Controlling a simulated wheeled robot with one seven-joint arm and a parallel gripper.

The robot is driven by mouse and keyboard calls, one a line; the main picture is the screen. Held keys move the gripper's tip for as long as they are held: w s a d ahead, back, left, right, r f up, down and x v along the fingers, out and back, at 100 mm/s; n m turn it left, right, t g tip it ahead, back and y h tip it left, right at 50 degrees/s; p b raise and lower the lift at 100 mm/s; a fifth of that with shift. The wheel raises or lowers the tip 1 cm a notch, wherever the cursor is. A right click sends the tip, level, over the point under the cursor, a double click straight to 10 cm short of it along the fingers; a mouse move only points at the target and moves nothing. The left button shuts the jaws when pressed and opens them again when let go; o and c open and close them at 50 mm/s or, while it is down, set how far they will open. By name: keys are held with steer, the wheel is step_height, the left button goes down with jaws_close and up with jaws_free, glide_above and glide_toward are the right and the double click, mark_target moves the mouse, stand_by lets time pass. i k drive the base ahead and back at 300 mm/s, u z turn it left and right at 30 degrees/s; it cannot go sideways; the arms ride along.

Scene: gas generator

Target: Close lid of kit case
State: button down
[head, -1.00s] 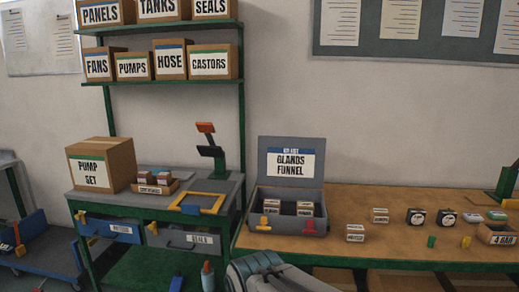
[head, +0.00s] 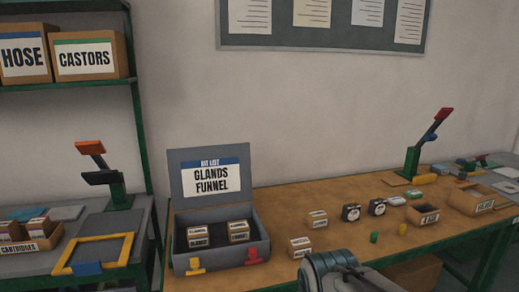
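The grey kit case (head: 221,253) stands at the left end of the wooden workbench. Its lid (head: 208,184) is up, with a label reading "KIT LIST GLANDS FUNNEL" on its inner face. Two small labelled boxes (head: 198,236) (head: 239,231) sit inside the case. A yellow latch (head: 196,265) and a red latch (head: 253,256) are on its front. Part of my arm (head: 340,272) shows at the bottom edge, right of the case. My gripper's fingers are not visible.
Two small boxes (head: 317,218) (head: 300,247) lie on the bench right of the case. Round black gauges (head: 351,212), a green piece (head: 374,237) and open bins (head: 423,214) are further right. A side table with a yellow frame (head: 98,252) stands left.

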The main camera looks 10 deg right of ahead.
mark_target(202, 177)
steer(key=z, duration=0.15)
steer(key=i, duration=1.35)
steer(key=u, duration=0.7)
